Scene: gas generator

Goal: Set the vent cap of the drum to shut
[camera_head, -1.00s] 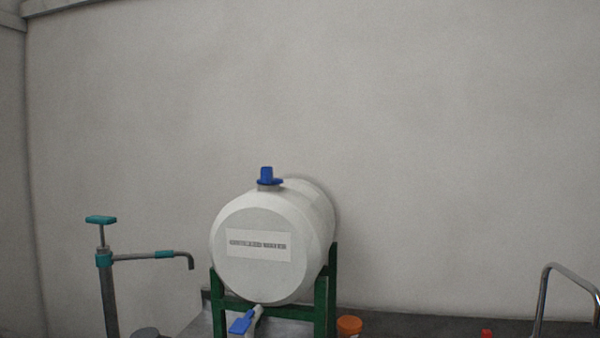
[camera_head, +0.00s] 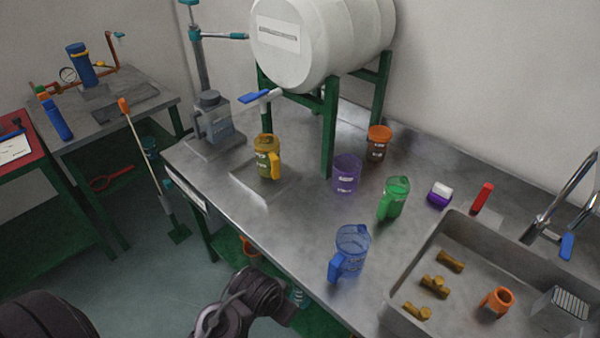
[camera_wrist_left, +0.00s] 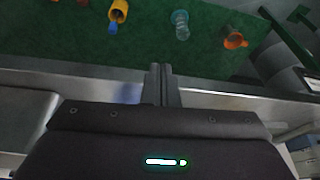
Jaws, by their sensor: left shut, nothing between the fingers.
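The white drum (camera_head: 330,45) lies on its side on a green stand (camera_head: 328,125) above the steel bench, its top cut off by the upper edge of the head view. The blue vent cap on top of the drum is outside both current views, so its present setting cannot be seen. A tap with a blue handle (camera_head: 256,97) sits low at the drum's front. My left gripper (camera_wrist_left: 162,75) is shut and empty in the left wrist view, over a green surface and a bench edge, away from the drum. My right gripper is not identifiable in view.
Several jugs, including yellow (camera_head: 267,158), purple (camera_head: 346,174), green (camera_head: 394,198) and blue (camera_head: 350,252), stand on the bench in front of the drum. A hand pump (camera_head: 212,115) stands left of it. A sink (camera_head: 440,240) is at the right.

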